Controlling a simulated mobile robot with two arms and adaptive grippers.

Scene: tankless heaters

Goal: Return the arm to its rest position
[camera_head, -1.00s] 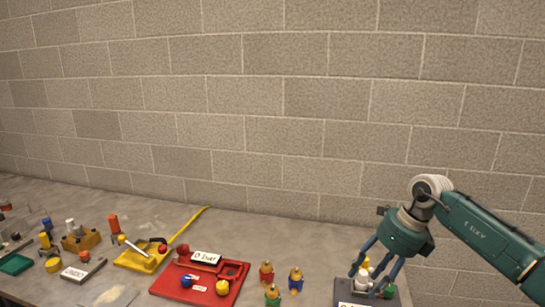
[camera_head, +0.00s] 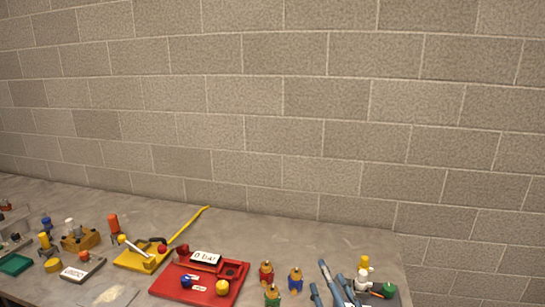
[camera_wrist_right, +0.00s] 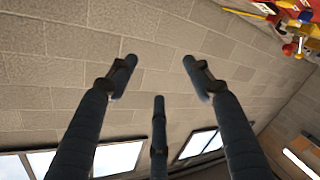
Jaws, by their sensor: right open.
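My right gripper (camera_head: 338,287) shows at the bottom edge of the head view, its dark blue fingers spread beside a small white-and-yellow figure (camera_head: 363,276). In the right wrist view the fingers (camera_wrist_right: 160,75) are apart with nothing between them, facing the block wall. The rest of the right arm is out of the head view. My left gripper is not in view.
A grey worktop (camera_head: 330,238) runs along a block wall (camera_head: 280,110). On it stand a red tray (camera_head: 165,285) with coloured balls, a yellow tray (camera_head: 130,262), a wooden block (camera_head: 80,241) and several small coloured figures. The worktop's back strip is mostly clear.

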